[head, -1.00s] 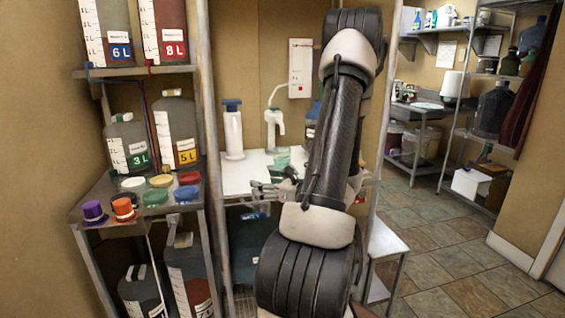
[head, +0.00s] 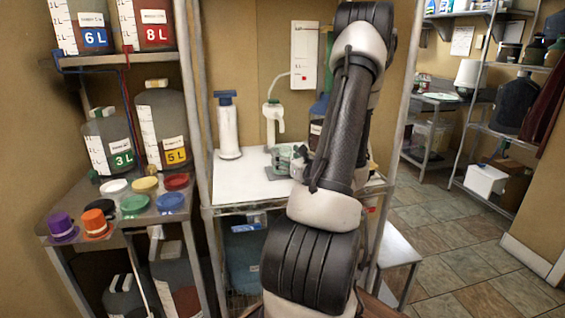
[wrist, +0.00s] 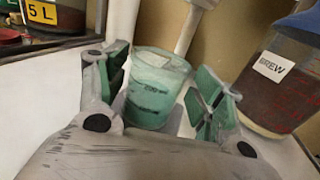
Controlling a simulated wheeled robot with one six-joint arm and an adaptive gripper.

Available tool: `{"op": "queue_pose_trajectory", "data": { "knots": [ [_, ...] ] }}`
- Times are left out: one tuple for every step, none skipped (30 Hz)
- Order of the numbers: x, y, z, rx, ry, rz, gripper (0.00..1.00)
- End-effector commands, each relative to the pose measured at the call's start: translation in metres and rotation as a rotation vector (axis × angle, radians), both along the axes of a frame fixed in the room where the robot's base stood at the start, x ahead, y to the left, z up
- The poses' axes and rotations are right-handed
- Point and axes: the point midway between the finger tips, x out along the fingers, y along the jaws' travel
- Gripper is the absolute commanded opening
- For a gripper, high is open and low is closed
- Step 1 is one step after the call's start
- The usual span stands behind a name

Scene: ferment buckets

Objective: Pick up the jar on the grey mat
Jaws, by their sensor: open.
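A translucent green jar (wrist: 155,88) with dark markings stands upright in the wrist view. The open fingers of my gripper (wrist: 162,78) are on either side of it, and its lower part is partly hidden by the gripper body. I cannot tell whether the fingers touch the jar.
A jug of dark liquid labelled BREW (wrist: 285,85) stands close on the right. The bench's left part (head: 238,183) is clear. A shelf (head: 62,210) with coloured lids and large jugs stands left.

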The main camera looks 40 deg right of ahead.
Motion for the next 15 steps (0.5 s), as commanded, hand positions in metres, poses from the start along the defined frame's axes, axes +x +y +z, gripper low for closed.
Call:
{"op": "queue_pose_trajectory", "data": {
  "knots": [
    [0.007,0.000,0.000,-0.001,0.000,0.004,0.67],
    [0.010,-0.001,0.000,-0.001,0.000,0.004,0.67],
    [0.015,-0.003,0.000,0.000,0.000,0.003,0.67],
    [0.019,-0.003,0.000,0.000,0.000,0.004,0.67],
    [0.022,-0.004,0.000,0.000,0.000,0.004,0.67],
    [0.028,-0.005,0.000,-0.001,0.000,0.004,0.67],
    [0.033,-0.007,0.000,-0.001,-0.001,0.004,0.67],
    [0.038,-0.007,0.000,-0.001,0.000,0.005,0.67],
    [0.044,-0.009,0.000,-0.001,0.000,0.005,0.67],
    [0.049,-0.010,0.000,-0.001,-0.001,0.004,0.67],
    [0.053,-0.011,0.000,-0.001,-0.001,0.004,0.67],
    [0.058,-0.013,0.000,-0.001,0.000,0.004,0.67],
    [0.061,-0.014,0.000,-0.001,0.000,0.004,0.67],
    [0.064,-0.014,0.000,-0.001,0.000,0.003,0.67],
    [0.066,-0.015,0.000,-0.001,0.000,0.002,0.67]
  ]
}}
